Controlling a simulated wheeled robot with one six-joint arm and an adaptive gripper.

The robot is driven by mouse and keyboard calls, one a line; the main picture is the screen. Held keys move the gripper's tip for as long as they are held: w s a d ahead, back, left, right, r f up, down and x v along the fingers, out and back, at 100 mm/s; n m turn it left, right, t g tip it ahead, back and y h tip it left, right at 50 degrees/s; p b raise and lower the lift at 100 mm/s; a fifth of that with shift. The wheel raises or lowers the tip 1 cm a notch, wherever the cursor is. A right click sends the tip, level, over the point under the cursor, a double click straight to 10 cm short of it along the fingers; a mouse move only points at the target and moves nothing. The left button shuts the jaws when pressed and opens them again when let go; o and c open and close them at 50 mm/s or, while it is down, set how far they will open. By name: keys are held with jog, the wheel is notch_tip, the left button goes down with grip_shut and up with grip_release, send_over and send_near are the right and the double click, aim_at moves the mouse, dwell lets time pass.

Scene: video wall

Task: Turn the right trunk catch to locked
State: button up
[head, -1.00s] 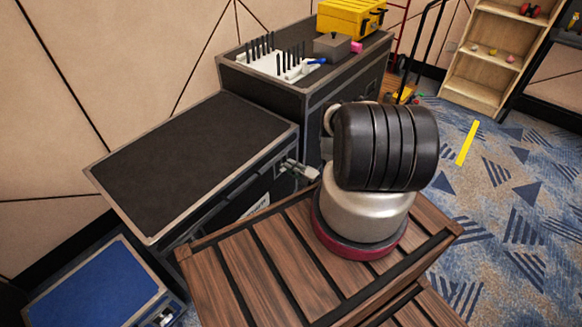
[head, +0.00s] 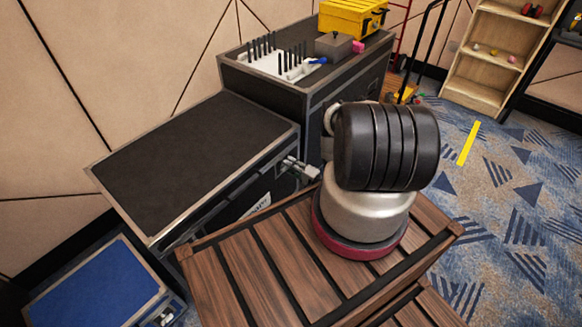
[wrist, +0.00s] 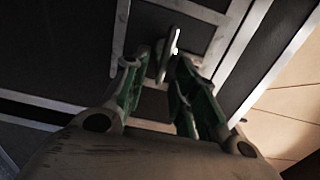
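The dark trunk (head: 190,160) with pale metal edges stands at the left of the head view. My gripper (head: 298,168) is at the right end of its front side. In the wrist view, a small pale metal catch (wrist: 169,52) stands out from the dark trunk panel. The green fingers of my gripper (wrist: 162,66) reach to either side of it, partly open, with the catch between the tips. A narrow gap shows on the left side; contact on the right cannot be told. The catch is hidden in the head view.
A taller dark case (head: 300,85) behind carries a white rack (head: 283,64), a grey box (head: 333,45) and a yellow box (head: 352,18). A blue-topped case (head: 95,285) stands at lower left. Carpet is free at right, around a yellow strip (head: 469,143).

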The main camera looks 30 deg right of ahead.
jog(key=shift+s+d+f, duration=0.1)
jog(key=shift+s, duration=0.1)
jog(key=v, duration=1.1)
jog(key=shift+s, duration=0.4)
jog(key=shift+d, duration=0.1)
